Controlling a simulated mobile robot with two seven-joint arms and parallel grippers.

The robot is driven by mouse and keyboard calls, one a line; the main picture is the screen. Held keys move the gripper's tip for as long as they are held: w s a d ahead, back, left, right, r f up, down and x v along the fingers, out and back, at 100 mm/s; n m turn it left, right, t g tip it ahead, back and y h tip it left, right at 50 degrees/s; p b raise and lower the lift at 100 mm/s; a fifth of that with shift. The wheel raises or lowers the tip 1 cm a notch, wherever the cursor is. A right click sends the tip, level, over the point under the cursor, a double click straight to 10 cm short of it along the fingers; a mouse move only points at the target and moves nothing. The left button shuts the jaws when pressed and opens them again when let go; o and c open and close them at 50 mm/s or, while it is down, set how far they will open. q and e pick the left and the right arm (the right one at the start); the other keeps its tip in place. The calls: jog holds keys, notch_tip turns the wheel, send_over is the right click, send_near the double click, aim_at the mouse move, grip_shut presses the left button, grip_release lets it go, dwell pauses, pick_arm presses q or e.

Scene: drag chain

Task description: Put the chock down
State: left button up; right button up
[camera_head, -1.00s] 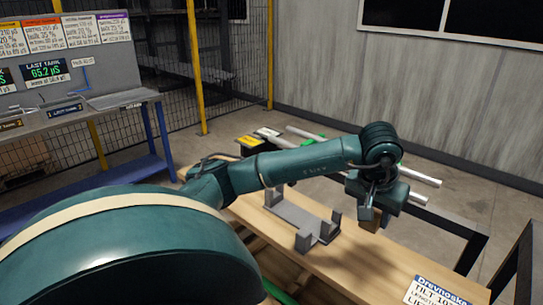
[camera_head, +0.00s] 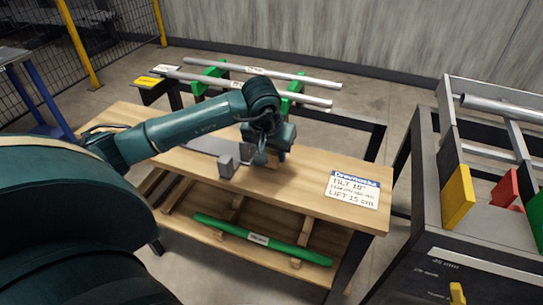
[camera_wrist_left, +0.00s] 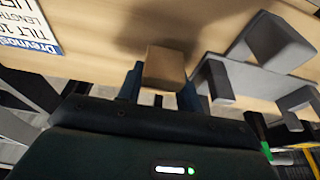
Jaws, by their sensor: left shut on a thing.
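The chock, a small brown wooden block (camera_wrist_left: 165,66), is between the two fingers of my left gripper (camera_wrist_left: 163,86) in the left wrist view. In the head view my left gripper (camera_head: 270,158) is over the wooden bench (camera_head: 310,196), just right of a grey bracket. The chock (camera_head: 273,161) is mostly hidden there by the gripper. The gripper is shut on it. Dark shadow lies on the wood beside the block; I cannot tell whether it touches the bench. My right gripper is not in view.
The grey bracket (camera_head: 228,161) with upright posts stands close to the gripper. A sign (camera_head: 352,189) lies on the bench's right end, with bare wood between. A green bar (camera_head: 262,241) lies on the shelf below. Metal tubes (camera_head: 250,86) rest behind. A dark cart (camera_head: 470,245) stands right.

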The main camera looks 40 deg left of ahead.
pick_arm(q)
jog(key=shift+f, duration=1)
jog(key=shift+f+b, duration=0.25)
jog(key=shift+b, duration=0.05)
jog(key=o, duration=1)
jog(key=shift+r, duration=0.1)
